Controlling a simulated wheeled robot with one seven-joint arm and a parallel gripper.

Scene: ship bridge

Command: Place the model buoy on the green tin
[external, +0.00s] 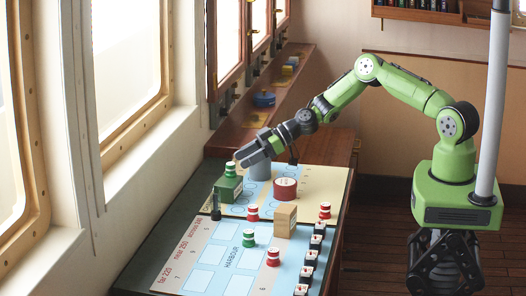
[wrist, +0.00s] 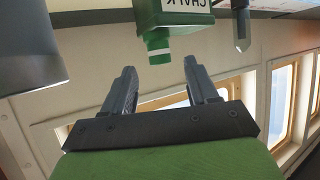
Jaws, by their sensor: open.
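The green tin (external: 229,190) stands on the chart table near the window side. A green-and-white model buoy (external: 230,170) sits upright on top of it. In the wrist view, which is upside down, the tin (wrist: 178,16) has a white label reading CHALK, and the buoy (wrist: 158,48) rests against its top. My gripper (external: 243,158) is open and empty, just above and beside the buoy. In the wrist view the fingertips (wrist: 160,68) are spread, with the buoy apart from them, just beyond and between them.
A grey cylinder (external: 260,168) stands close to the tin, below my wrist. A red tin (external: 285,188), a wooden block (external: 286,221) and a dark post (external: 215,205) stand nearby. Other red-and-white buoys (external: 273,257) and a green one (external: 248,238) stand on the chart.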

